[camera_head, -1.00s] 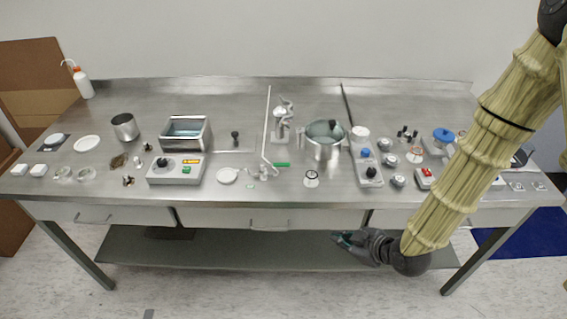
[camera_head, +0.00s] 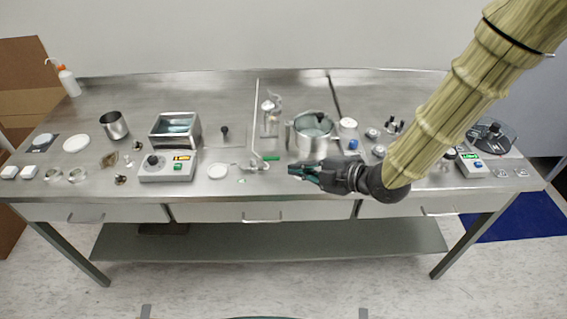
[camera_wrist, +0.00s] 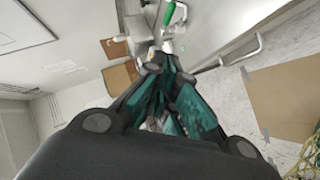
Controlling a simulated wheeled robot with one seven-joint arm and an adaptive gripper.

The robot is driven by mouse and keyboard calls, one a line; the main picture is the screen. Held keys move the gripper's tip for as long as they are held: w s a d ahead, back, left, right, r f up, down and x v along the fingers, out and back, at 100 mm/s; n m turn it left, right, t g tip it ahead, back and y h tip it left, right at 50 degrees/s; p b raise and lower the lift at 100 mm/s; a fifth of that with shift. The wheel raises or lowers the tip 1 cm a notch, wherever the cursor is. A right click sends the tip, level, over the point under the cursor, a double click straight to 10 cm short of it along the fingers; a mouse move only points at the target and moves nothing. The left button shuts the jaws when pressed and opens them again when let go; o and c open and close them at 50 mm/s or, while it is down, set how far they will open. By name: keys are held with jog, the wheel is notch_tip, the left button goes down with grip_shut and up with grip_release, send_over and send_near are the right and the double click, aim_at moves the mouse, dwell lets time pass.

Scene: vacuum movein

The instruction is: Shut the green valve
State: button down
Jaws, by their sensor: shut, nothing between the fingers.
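The green valve handle (camera_head: 271,158) is a small green lever near the table's front edge, at the foot of a thin bent metal pipe (camera_head: 257,130). In the wrist view the green handle (camera_wrist: 169,14) shows at the top, beyond the fingertips, beside metal fittings. My gripper (camera_head: 292,171) is shut and empty, pointing left at the front edge of the table, just right of and nearer than the handle. It looks apart from the handle. In the wrist view the dark and teal fingers (camera_wrist: 165,85) come together.
A steel pot (camera_head: 310,135) stands right behind my gripper. A drawer handle (camera_head: 262,219) projects below the front edge. My arm hides part of the table's right side.

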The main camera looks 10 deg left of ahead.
jog(key=p, duration=0.4)
send_near(265, 160)
jog(key=a, duration=0.4)
jog(key=shift+s+a, duration=0.3)
jog(key=shift+s, duration=0.1)
jog(key=shift+w+a+f+p, duration=0.3)
jog(key=shift+w+f, duration=0.5)
jog(key=shift+w, duration=0.2)
